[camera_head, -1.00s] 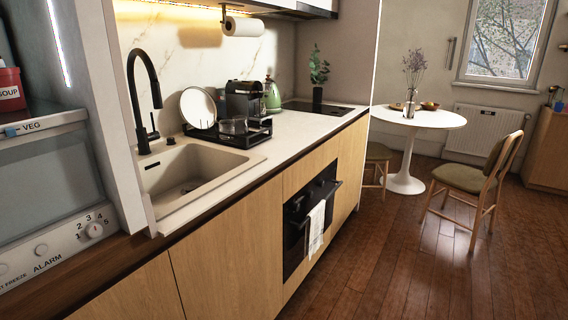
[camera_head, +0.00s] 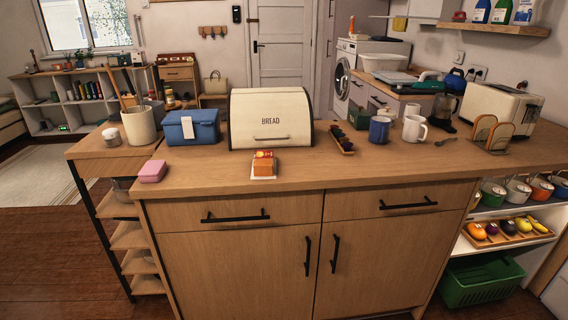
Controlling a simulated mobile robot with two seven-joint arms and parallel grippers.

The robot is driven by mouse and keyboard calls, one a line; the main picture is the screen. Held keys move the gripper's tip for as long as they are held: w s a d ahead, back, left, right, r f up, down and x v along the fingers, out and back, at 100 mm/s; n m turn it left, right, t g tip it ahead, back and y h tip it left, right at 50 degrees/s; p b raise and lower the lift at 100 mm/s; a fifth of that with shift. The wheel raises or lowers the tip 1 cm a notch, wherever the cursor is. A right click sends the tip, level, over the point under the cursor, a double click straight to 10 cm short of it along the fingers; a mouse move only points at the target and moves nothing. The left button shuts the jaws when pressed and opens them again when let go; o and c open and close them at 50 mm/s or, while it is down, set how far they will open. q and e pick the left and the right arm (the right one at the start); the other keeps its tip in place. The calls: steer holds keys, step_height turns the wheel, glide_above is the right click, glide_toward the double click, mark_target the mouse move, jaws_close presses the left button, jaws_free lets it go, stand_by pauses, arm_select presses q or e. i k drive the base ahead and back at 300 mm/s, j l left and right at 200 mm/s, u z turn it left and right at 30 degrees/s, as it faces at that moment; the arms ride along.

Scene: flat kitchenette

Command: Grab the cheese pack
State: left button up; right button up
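No pack that I can read as cheese shows clearly. A small orange block (camera_head: 264,168) lies on a white sheet or board on the wooden counter, in front of the bread box. A small red and yellow pack (camera_head: 263,155) sits against its back; its label is too small to read, and I cannot tell if either is the cheese pack. A pink block or box (camera_head: 153,171) lies near the counter's left front edge. Neither of my grippers is in view.
The counter (camera_head: 350,175) holds a bread box (camera_head: 270,118), a blue box (camera_head: 192,127), a utensil crock (camera_head: 139,125), mugs (camera_head: 414,129) and a toaster (camera_head: 499,108). Its front strip is mostly clear. Cabinet handles (camera_head: 236,216) stick out below. Open floor (camera_head: 50,255) lies at left.

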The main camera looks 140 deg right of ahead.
mark_target(264, 166)
steer(key=k+z, duration=0.1)
steer(key=z, duration=4.45)
